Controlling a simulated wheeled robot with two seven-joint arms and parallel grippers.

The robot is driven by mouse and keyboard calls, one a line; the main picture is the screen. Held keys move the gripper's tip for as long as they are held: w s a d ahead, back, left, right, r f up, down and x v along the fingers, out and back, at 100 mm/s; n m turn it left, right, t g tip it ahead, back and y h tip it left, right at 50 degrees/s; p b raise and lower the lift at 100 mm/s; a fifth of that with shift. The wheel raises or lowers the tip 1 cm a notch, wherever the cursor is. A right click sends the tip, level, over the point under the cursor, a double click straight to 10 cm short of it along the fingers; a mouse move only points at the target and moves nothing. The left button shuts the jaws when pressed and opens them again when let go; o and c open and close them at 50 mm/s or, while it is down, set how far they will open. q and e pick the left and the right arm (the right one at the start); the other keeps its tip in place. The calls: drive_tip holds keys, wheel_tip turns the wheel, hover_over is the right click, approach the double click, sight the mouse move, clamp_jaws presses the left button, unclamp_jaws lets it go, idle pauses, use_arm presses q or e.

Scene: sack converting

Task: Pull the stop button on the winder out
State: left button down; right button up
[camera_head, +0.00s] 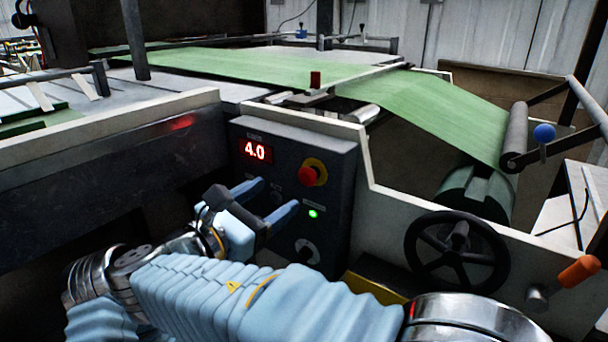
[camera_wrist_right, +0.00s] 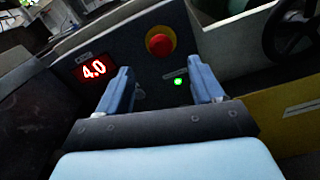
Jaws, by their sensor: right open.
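The stop button (camera_head: 308,175) is a red mushroom head on a yellow ring, at the upper right of the winder's dark control panel (camera_head: 335,155). In the right wrist view the stop button (camera_wrist_right: 160,42) is at the top centre, beyond the fingertips. My right gripper (camera_head: 272,196) is open, with its two blue fingers pointing at the panel, below and left of the button. In the right wrist view my right gripper (camera_wrist_right: 165,85) has nothing between its fingers, and a gap separates it from the button. My left gripper does not show.
The panel has a red display reading 4.0 (camera_head: 255,151), a lit green lamp (camera_head: 313,213) and a pale knob (camera_head: 307,251). A black handwheel (camera_head: 457,252) and an orange-handled lever (camera_head: 577,272) are at right. Green web (camera_head: 430,105) runs over the machine. A pale frame edge borders the panel.

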sight(305, 177)
drive_tip(key=x, duration=0.9)
drive_tip(key=shift+w+d, duration=0.15)
drive_tip(key=shift+w, duration=0.1)
clamp_jaws()
